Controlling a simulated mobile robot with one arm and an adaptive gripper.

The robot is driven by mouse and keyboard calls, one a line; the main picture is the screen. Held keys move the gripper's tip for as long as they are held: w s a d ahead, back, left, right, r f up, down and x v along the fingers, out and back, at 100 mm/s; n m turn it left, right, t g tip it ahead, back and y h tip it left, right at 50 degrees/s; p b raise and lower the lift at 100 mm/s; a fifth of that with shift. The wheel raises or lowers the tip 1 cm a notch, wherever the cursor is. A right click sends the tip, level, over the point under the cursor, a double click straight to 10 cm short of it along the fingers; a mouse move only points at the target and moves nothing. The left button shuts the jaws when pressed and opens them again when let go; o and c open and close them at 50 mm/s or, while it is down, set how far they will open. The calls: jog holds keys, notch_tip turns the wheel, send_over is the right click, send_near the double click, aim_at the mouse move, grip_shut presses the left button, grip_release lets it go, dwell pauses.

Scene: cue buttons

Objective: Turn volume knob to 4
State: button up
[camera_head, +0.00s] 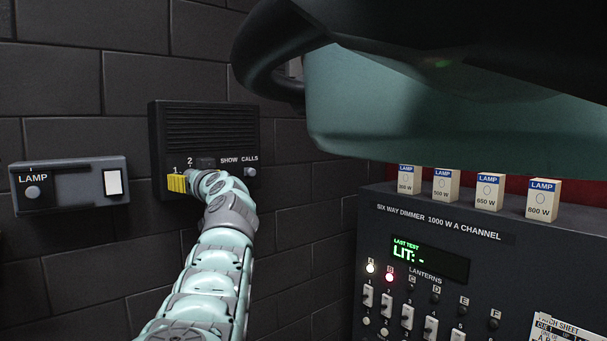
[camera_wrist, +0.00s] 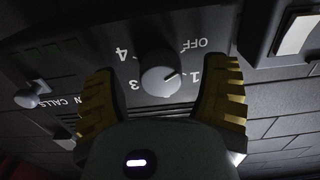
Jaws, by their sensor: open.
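The volume knob (camera_wrist: 160,75) is a round grey dial on the dark speaker panel (camera_head: 212,125). In the wrist view it appears upside down, ringed by OFF, 1, 3 and 4. Its dark pointer line points toward the side of the 1. My gripper (camera_wrist: 161,69) is open, with one yellow ridged finger on each side of the knob and a visible gap to it on both sides. In the head view my gripper (camera_head: 189,182) is at the panel's lower left and hides the knob. Labels 1 and 2 show above it.
A SHOW CALLS button (camera_head: 250,172) sits on the panel's right. A lamp box (camera_head: 70,185) with a white switch is on the wall to the left. A dimmer unit (camera_head: 480,265) with several bulb boxes stands at the right.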

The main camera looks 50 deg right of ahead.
dwell(0.3)
jog(key=shift+c, duration=0.6)
jog(key=c, duration=1.1)
jog(key=shift+f+b, duration=0.25)
jog(key=shift+b, duration=1)
